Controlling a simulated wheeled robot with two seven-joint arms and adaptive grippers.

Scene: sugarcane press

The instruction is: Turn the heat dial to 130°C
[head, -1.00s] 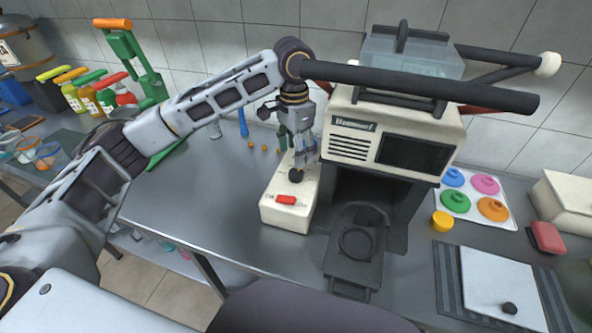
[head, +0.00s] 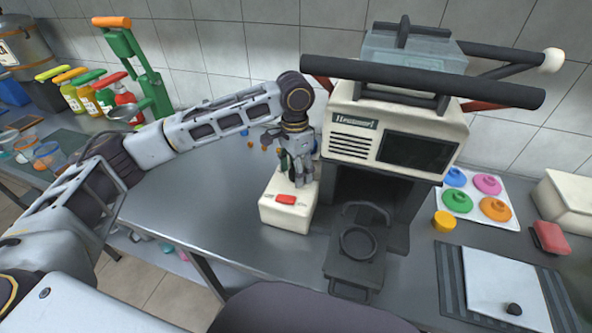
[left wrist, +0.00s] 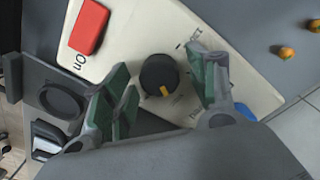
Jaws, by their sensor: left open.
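The heat dial (left wrist: 157,75) is a round black knob with an orange pointer mark, on a cream control box (head: 286,214). In the left wrist view the mark sits on the dial's lower edge; printed labels around it are partly hidden and too small to read. My left gripper (head: 296,180) is over the box in the head view, hiding the dial there. In the left wrist view its green-padded fingers (left wrist: 163,82) are open on either side of the dial, with gaps visible. A red switch (left wrist: 89,27) marked "On" is on the same box. My right gripper is out of view.
A cream press machine (head: 395,140) with a dark bar stands close to the right of the box. A black pan-like part (head: 357,243) lies in front of it. Several bottles (head: 75,97) stand at the back left. The grey counter (head: 200,215) left of the box is clear.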

